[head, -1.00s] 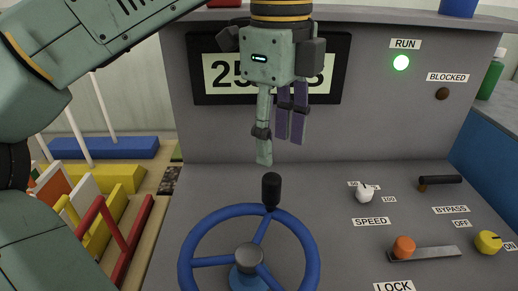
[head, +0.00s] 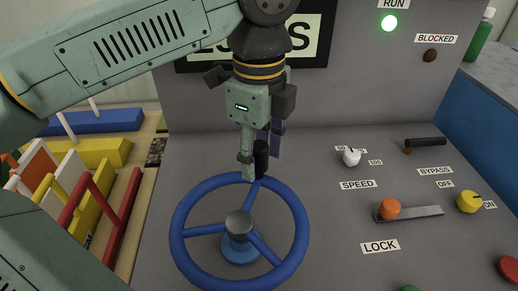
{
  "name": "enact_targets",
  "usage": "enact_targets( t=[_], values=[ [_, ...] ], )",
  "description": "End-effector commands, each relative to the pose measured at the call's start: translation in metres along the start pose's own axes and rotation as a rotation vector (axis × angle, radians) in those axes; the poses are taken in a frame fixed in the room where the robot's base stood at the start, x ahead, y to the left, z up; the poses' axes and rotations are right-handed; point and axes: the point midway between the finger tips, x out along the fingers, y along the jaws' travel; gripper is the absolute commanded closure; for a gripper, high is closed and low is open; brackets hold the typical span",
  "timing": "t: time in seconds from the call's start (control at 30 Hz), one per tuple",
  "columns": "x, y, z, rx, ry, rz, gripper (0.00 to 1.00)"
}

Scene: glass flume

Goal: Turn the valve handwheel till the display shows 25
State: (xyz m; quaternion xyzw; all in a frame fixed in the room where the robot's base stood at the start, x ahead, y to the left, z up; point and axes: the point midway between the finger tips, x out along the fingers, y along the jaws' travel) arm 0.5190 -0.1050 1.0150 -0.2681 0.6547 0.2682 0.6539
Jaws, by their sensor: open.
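The blue valve handwheel (head: 181,213) lies on the grey console, with a grey hub in its middle. Its black upright knob (head: 260,158) stands at the far side of the rim. My gripper (head: 261,168) points down at the knob, with one green finger to its left and a purple finger to its right and behind. The fingers are open around the knob; I cannot tell whether they touch it. The display (head: 316,38) on the upright panel is mostly hidden behind my arm; only the end of its text, an S, shows clearly.
The RUN lamp (head: 389,23) is lit green; the BLOCKED lamp (head: 430,55) is dark. Right of the wheel are a white SPEED knob (head: 351,157), the orange LOCK slider knob (head: 390,208), a black BYPASS lever (head: 425,142) and a yellow ON/OFF knob (head: 469,202). Coloured blocks and frames stand at left.

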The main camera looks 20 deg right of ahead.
Motion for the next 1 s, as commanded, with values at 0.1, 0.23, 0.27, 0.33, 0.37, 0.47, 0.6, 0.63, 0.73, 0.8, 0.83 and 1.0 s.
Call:
enact_targets(
  t=[0.1,0.23,0.27,0.33,0.37,0.47,0.6,0.63,0.73,0.8,0.83,1.0],
  values=[
    [0.0011,-0.0001,-0.0001,0.000,0.000,0.000,0.54],
    [0.0009,-0.0001,-0.0001,0.000,0.000,0.000,0.54],
    [0.0008,-0.0001,-0.0001,0.000,0.000,0.000,0.56],
    [0.0007,-0.0001,-0.0001,0.000,0.000,0.000,0.60],
    [0.0007,-0.0001,-0.0001,0.000,0.000,0.000,0.62],
    [0.0006,-0.0001,-0.0001,0.000,0.000,0.000,0.69],
    [0.0005,-0.0001,-0.0001,0.000,0.000,0.000,0.79],
    [0.0005,-0.0001,-0.0001,0.000,0.000,0.000,0.80],
    [0.0005,-0.0001,-0.0001,0.000,0.000,-0.001,0.87],
    [0.0005,-0.0001,-0.0001,0.000,0.000,-0.001,0.92],
    [0.0005,-0.0001,-0.0001,0.000,0.000,-0.001,0.94],
    [0.0004,-0.0001,-0.0001,0.000,0.000,-0.001,1.00]
  ],
)
